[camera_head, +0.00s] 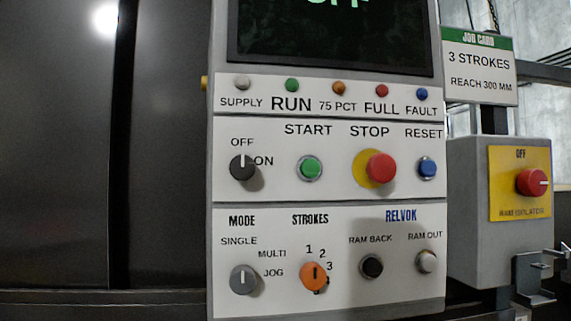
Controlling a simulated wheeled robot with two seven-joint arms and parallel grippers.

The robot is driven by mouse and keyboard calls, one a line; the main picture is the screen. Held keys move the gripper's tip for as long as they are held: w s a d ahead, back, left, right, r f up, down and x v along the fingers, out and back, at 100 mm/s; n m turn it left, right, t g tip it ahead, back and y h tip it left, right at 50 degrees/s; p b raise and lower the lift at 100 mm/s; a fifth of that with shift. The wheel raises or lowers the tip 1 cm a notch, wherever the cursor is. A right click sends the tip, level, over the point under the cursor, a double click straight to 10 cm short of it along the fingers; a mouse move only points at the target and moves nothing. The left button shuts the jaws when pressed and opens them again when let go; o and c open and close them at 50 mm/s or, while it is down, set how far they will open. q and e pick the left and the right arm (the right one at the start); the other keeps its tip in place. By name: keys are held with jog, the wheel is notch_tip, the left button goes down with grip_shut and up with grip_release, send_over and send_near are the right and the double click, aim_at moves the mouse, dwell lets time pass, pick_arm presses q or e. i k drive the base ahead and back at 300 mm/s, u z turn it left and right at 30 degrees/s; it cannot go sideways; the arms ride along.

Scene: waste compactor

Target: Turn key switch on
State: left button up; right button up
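The key switch (242,167) is a black round knob on the left of the control panel's middle row. It has OFF printed above it and ON to its right. Its pale mark points up toward OFF. The display (335,30) at the top of the panel shows part of the word OFF, cut by the frame edge. Neither of my grippers shows in the head view.
Beside the switch sit a green START button (309,168), a red STOP button (381,168) and a blue RESET button (428,168). Below are a grey mode knob (243,280) and an orange strokes knob (314,276). A red isolator knob (531,182) is at right.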

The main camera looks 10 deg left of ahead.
aim_at(241, 167)
jog(key=k, duration=1.3)
jog(key=u, duration=0.7)
jog(key=i, duration=0.95)
